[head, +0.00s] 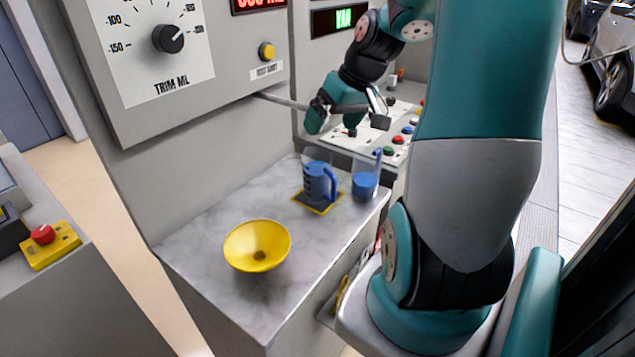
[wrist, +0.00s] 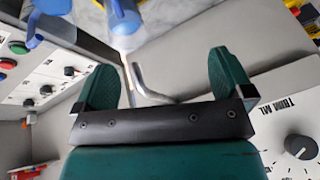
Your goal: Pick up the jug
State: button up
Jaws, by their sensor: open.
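A clear jug with blue liquid and a blue handle (head: 318,184) stands upright on a yellow-edged mat (head: 303,201) on the marble counter. A second clear vessel with blue liquid (head: 365,182) stands just right of it. Two blue vessels show at the top of the wrist view, one near the middle (wrist: 124,16) and one at the left, partly cut off. My gripper (head: 345,113) is above and behind the jug, near the panel. In the wrist view my gripper (wrist: 164,82) has its fingers wide apart with no object held between them.
A bent metal spout (wrist: 146,84) shows between my fingers in the wrist view, extending from the grey cabinet. A yellow funnel (head: 257,245) sits at the counter's front. A button panel (head: 398,138) lies behind the vessels. The counter's left part is clear.

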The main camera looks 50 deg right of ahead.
jog(key=m+h, duration=0.1)
send_near(329, 169)
jog(key=x, duration=0.2)
jog(key=p+x, duration=0.1)
jog(key=x, duration=0.2)
jog(key=shift+s+a, duration=0.1)
jog(key=shift+a, duration=0.15)
jog(key=shift+p+x, duration=1)
jog(key=shift+x, duration=1.9)
jog(key=shift+d, duration=0.2)
grip_shut()
